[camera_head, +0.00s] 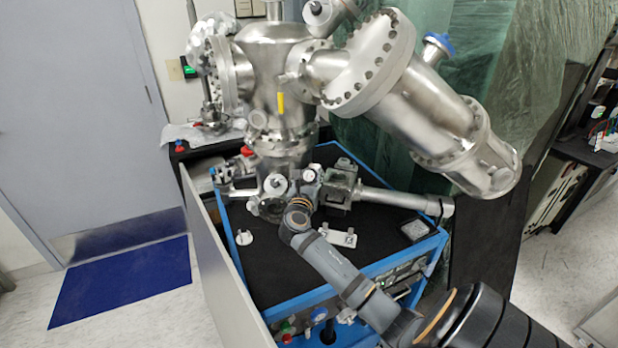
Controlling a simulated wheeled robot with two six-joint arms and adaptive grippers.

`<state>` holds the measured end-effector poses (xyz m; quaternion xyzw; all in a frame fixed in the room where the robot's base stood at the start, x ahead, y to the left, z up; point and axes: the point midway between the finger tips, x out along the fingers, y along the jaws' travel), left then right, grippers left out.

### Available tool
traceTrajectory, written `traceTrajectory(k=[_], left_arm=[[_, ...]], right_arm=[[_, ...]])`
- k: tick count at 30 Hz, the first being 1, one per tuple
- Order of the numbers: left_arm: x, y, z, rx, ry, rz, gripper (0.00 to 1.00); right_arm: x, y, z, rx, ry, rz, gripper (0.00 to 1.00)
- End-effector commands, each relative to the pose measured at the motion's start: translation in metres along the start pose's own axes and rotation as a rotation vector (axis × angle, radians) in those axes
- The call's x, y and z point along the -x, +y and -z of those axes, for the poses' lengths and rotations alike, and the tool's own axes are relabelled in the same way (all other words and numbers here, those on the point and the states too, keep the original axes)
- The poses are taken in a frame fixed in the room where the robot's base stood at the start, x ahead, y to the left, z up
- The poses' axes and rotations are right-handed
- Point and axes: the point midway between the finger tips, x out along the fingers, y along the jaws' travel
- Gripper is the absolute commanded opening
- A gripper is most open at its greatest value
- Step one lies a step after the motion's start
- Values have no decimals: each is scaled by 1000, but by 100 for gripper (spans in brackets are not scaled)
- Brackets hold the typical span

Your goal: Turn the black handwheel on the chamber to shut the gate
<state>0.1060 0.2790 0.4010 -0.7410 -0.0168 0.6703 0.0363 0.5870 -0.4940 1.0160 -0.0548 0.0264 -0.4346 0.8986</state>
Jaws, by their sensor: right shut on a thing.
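The steel chamber (272,70) stands upright on the black top of a blue-framed cart. My right arm comes in from the lower right, and its wrist stands in front of the chamber's lower part. My right gripper (307,182) is beyond the wrist, small and partly hidden, among the fittings at the chamber's base. It is shut on the black handwheel, which I can hardly make out behind the gripper and wrist. How far the wheel is turned cannot be told. My left gripper is not in view.
A large flanged steel cylinder (437,118) slants out to the right above my arm. A horizontal steel tube (393,200) runs right from the chamber's base. A small metal bracket (340,238) lies on the cart top (275,275). A blue mat (125,280) lies by the door.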

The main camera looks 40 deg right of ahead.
Motion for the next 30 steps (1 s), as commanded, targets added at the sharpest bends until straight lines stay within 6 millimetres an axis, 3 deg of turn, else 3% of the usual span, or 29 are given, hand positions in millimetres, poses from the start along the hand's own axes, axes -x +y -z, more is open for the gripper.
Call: traceTrajectory(k=[11,30], left_arm=[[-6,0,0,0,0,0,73],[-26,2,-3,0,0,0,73]], right_arm=[[0,1,2,-72,3,69,18],[0,3,0,-473,2,478,18]])
